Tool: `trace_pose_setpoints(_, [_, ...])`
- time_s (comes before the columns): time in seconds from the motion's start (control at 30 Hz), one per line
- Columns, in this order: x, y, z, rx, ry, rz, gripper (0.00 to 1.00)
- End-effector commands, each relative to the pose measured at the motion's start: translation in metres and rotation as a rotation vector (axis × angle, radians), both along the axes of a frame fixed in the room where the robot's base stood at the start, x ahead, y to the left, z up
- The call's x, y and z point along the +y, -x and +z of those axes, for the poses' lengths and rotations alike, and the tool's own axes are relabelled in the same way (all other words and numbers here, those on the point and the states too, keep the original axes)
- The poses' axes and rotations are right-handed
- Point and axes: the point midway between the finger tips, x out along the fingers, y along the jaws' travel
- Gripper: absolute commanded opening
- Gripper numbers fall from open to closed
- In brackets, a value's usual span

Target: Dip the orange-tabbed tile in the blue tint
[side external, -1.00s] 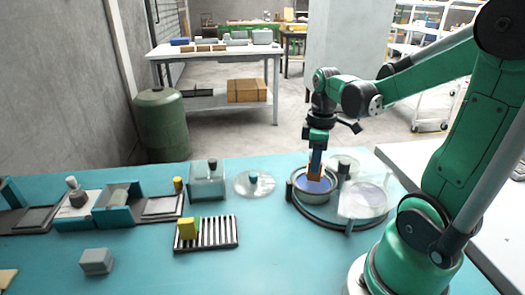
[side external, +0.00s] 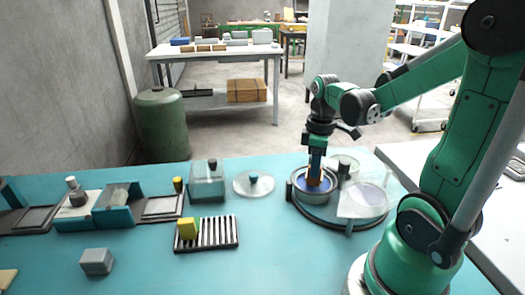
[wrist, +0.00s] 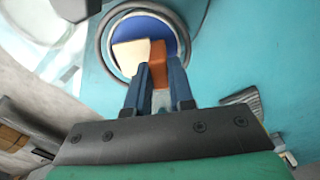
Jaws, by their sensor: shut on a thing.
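My gripper (side external: 316,168) is shut on the orange tab of a tile. The orange-tabbed tile (wrist: 157,52) shows between my fingertips in the wrist view, with a pale face beside the orange tab. The tile is over or in a round metal dish of blue tint (side external: 301,186); the blue surface (wrist: 150,27) surrounds it in the wrist view. Its lower part is hidden in the side view, and I cannot tell exactly how deep it sits. The dish stands on a dark round turntable (side external: 325,216).
Other dishes, one with a clear flat cover (side external: 365,198), share the turntable. A striped rack (side external: 222,232) holds a yellow-tabbed piece (side external: 187,228).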

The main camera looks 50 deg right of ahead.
Motion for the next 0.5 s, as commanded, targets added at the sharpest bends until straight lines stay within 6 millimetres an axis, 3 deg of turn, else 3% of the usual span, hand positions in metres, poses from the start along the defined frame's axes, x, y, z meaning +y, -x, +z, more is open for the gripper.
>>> trace_pose_setpoints(0.5, [0.0, 0.0, -0.016, 0.0, 0.0, 0.0, 0.0])
